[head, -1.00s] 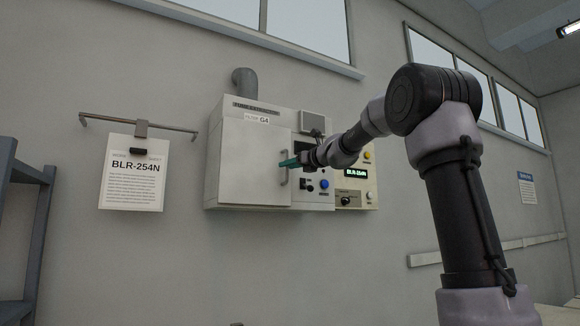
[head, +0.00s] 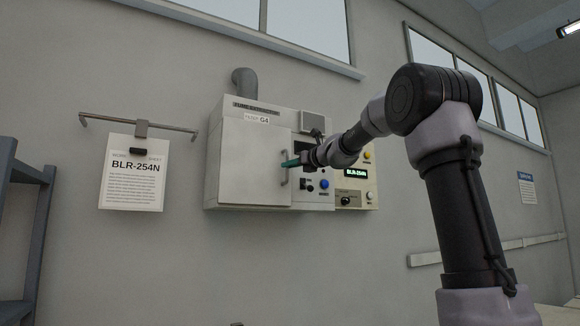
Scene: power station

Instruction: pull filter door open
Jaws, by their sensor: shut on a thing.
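The filter door (head: 248,165) is the pale front panel on the left part of a wall-mounted cabinet marked "FILTER G4". It looks flush or nearly flush with the cabinet front; I cannot tell if there is a small gap. Its upright metal handle (head: 284,172) is at the door's right edge. The far finger and the exact contact are too small to make out.
Right of the door are a blue button (head: 324,184) and a control box with a lit display (head: 356,172). A grey pipe (head: 244,80) rises from the cabinet. A work sheet (head: 132,172) hangs from a rail at left. A blue-grey rack (head: 25,230) stands at far left.

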